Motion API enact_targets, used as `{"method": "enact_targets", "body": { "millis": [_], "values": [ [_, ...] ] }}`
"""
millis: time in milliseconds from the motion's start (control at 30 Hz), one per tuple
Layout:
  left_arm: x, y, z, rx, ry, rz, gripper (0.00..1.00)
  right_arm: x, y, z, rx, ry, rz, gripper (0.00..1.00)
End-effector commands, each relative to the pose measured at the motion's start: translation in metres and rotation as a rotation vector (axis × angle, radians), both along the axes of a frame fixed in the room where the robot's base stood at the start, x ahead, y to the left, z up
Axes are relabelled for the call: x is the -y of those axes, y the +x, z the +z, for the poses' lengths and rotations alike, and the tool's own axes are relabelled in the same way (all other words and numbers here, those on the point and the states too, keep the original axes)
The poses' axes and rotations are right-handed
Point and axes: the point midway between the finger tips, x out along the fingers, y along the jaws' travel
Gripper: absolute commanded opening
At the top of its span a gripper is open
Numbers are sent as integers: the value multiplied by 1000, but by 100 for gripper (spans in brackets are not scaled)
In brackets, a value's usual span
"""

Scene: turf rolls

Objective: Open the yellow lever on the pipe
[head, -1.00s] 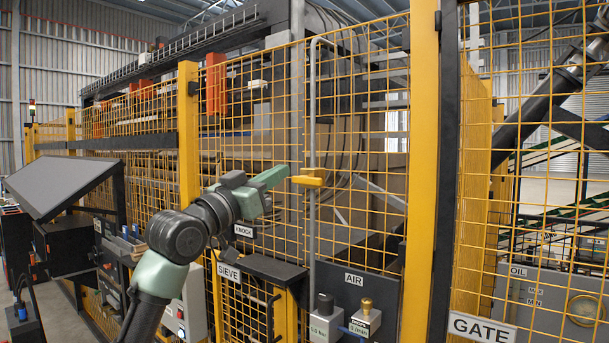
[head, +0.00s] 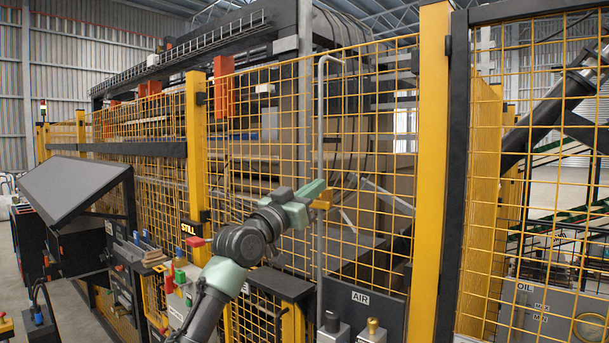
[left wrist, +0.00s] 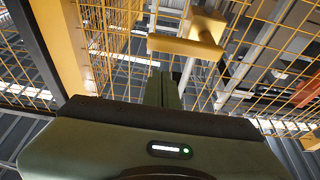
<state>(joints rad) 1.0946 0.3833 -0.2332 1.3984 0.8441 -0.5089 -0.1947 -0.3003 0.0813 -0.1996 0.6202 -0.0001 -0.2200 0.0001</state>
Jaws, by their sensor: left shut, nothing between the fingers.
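The yellow lever (head: 323,202) is on the grey vertical pipe (head: 320,130) in front of the yellow mesh fence. In the head view its left part is hidden behind my left gripper (head: 318,188). In the left wrist view the lever (left wrist: 185,46) shows as a yellow bar with a block at its upper right, just beyond the fingertips of my left gripper (left wrist: 163,76). The green fingers are shut together with nothing between them. I cannot tell whether the fingertips touch the lever. My right gripper is not in view.
The mesh fence (head: 375,150) stands close behind the pipe, with a thick yellow post (head: 433,170) to the right. Below are an AIR panel (head: 385,310) and a dark box top (head: 275,284). A tilted dark screen (head: 75,185) stands at the left.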

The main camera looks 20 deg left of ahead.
Motion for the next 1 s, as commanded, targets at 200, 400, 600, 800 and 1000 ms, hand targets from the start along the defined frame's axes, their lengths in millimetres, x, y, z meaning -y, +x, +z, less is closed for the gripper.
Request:
{"method": "enact_targets", "body": {
  "millis": [200,400,600,800,1000],
  "values": [
    [-1,-1,-21,0,-1,0,0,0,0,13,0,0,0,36],
    [-1,-1,-26,2,-2,0,0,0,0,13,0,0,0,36],
    [-1,-1,-26,2,-1,0,0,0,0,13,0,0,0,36],
    [-2,-1,-29,14,35,1,0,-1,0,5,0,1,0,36],
    [-1,-1,-30,42,108,1,0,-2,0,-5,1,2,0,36]
  ]
}}
